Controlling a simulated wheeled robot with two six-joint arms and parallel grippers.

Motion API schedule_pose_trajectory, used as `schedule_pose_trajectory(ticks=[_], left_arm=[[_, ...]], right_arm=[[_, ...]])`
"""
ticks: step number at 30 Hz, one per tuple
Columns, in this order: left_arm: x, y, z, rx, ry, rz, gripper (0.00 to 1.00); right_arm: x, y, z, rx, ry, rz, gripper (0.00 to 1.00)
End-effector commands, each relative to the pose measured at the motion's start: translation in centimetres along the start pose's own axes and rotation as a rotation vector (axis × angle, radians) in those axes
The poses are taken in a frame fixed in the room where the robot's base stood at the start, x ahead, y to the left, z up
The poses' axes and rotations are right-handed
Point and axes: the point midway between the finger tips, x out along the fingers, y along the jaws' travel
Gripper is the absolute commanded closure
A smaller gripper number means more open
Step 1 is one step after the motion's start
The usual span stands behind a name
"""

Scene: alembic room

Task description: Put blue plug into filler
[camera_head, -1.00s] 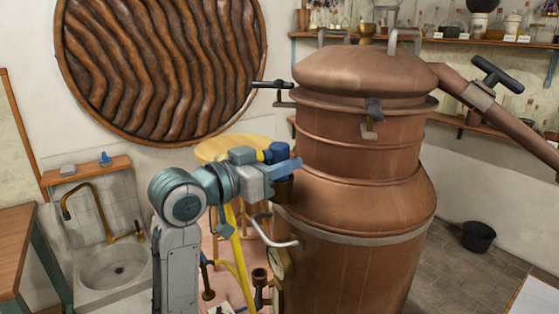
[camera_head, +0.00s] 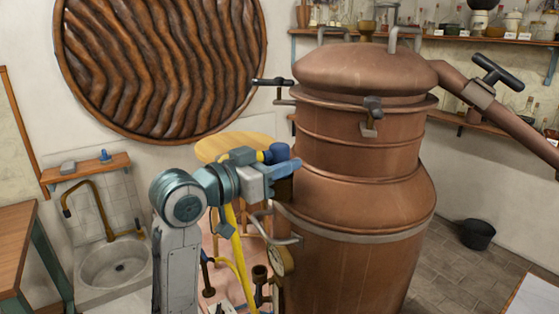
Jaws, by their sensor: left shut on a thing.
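My left gripper (camera_head: 285,168) is at the left side of the large copper still (camera_head: 360,150), shut on a blue plug (camera_head: 277,153). The plug's rounded blue end shows above the fingers; the rest of it is hidden by them. A dark, short pipe-like part (camera_head: 284,190), which may be the filler, shows just below the gripper at the still's side. I cannot tell whether the plug touches it. My right gripper is not in view.
A round wooden stool (camera_head: 235,146) stands behind my left arm. A sink (camera_head: 115,265) and a small shelf (camera_head: 90,172) are at the left. A gauge (camera_head: 283,258) and pipes are low beside the still. A black bucket (camera_head: 477,233) stands on the floor at right.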

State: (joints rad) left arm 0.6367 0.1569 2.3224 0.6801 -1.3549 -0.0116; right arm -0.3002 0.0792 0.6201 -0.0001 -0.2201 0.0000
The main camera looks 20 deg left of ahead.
Motion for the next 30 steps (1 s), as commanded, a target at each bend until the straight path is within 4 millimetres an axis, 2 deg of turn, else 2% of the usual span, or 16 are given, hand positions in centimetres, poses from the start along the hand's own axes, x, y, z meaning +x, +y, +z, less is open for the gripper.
schedule_pose_trajectory(ticks=[30], left_arm=[[-0.01, 0.0, 0.47, 0.0, 0.001, 0.0, 0.91]], right_arm=[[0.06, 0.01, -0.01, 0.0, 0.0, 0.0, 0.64]])
